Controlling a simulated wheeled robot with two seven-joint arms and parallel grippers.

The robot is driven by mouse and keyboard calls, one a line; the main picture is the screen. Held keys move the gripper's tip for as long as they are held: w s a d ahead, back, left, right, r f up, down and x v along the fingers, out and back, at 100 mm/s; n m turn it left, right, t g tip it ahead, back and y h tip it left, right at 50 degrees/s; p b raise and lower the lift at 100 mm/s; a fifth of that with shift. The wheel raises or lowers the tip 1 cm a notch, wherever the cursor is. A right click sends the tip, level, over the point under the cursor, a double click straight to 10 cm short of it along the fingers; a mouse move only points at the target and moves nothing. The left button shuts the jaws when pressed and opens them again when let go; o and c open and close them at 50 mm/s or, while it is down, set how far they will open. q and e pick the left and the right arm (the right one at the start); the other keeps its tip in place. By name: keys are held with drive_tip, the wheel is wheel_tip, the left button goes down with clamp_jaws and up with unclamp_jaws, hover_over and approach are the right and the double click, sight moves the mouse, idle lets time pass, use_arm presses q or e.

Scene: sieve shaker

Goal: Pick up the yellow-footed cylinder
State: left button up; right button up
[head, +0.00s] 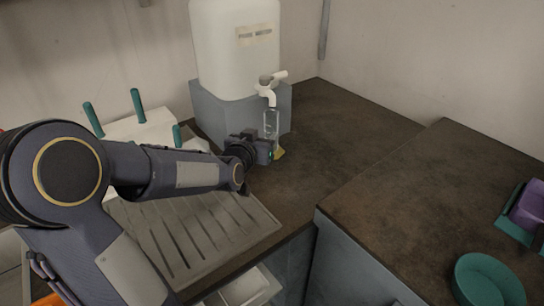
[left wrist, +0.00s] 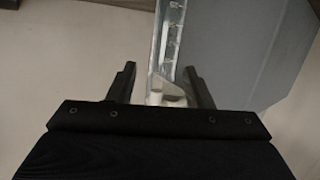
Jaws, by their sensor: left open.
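The yellow-footed cylinder is a clear, slim glass (head: 271,121) standing upright under the white tap (head: 268,88). Part of its yellow foot (head: 279,154) shows on the dark counter; the rest is hidden by my left gripper (head: 268,151). The left gripper is at the cylinder's lower part, close to the foot. In the left wrist view the left gripper (left wrist: 162,80) has its two fingers apart. A clear piece with marks, likely the cylinder (left wrist: 172,42), shows between and beyond the fingers. I cannot tell whether either finger touches it. My right gripper is not in view.
A white water tank (head: 236,65) stands on a grey-blue block (head: 214,118) behind the gripper. A ridged drainboard (head: 205,232) and a white rack with teal-handled items (head: 150,128) lie left. A raised counter (head: 425,190) holds a teal bowl (head: 487,280). The counter right of the cylinder is clear.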

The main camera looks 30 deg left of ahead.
sight(269, 126)
use_arm(q)
drive_tip(key=shift+w+a+f+t, duration=0.1)
drive_tip(key=shift+w+a+t, duration=0.1)
drive_tip(key=shift+w, duration=0.25)
drive_tip(key=shift+w+a+f+t, duration=0.1)
drive_tip(key=shift+w+a+t, duration=0.1)
drive_tip(key=shift+w, duration=0.2)
drive_tip(key=x, duration=0.7)
drive_tip(key=shift+w+a+r, duration=0.1)
drive_tip(key=shift+a, duration=0.05)
clamp_jaws()
